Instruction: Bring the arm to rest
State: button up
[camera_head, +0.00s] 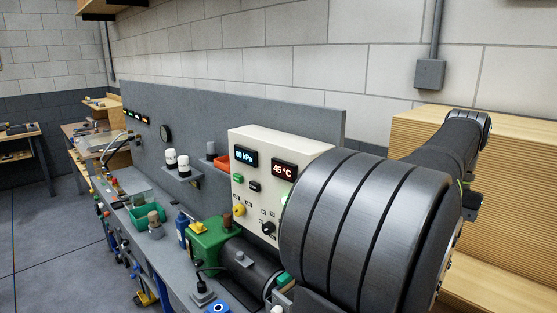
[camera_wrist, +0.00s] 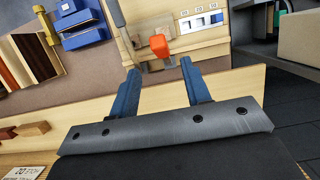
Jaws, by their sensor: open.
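My gripper (camera_wrist: 157,88) shows in the wrist view with its two blue fingers apart and nothing between them. An orange thing (camera_wrist: 159,46) lies beyond the fingertips, apart from them as far as I can tell. In the head view my arm's large dark grey ribbed link fills the right foreground, and the arm reaches back over the wooden boards. My gripper does not show clearly in the head view.
A cream control box (camera_head: 260,180) with lit displays stands on the grey bench, beside a green machine (camera_head: 207,243). A green bin (camera_head: 147,217) sits farther left. Stacked boards (camera_head: 415,130) stand at the right. Open floor lies left.

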jog(key=x, duration=0.9)
jog(key=shift+f, duration=0.4)
jog(key=shift+s+a+f+t+h, duration=1.1)
jog(key=shift+s+a+f, duration=0.1)
jog(key=shift+s+a, duration=0.25)
notch_tip(320, 180, up, 17)
jog(key=s+a+f+n+t+h, duration=0.1)
jog(key=s+a+f, duration=0.2)
jog(key=a+f, duration=0.3)
jog(key=s+a+f+n+t+h, duration=0.1)
jog(key=s+a+f+t, duration=0.1)
jog(key=a+f, duration=0.4)
notch_tip(320, 180, down, 4)
jog(key=shift+s+a+r+n, duration=0.15)
jog(key=shift+s+n, duration=0.25)
jog(key=shift+s, duration=0.3)
jog(key=shift+o, duration=0.5)
